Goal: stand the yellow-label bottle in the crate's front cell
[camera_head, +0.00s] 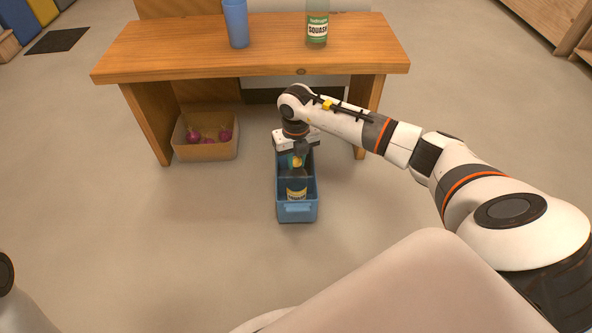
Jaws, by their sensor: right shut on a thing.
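The blue crate (298,209) stands on the floor in front of the bench, with a cross divider between its cells. A dark bottle with a yellow label (297,192) is upright in the crate's front cell. Its label shows above the front wall; its base is hidden by that wall. My right gripper (297,151) comes down from above over the crate and is shut on the bottle's upper part. The fingers partly hide the bottle's top, where a yellow patch shows. I cannot tell whether the base touches the cell floor. My left gripper is out of view.
A cardboard box (205,151) with several purple-red round things sits under the bench. The floor left and front of the crate is clear.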

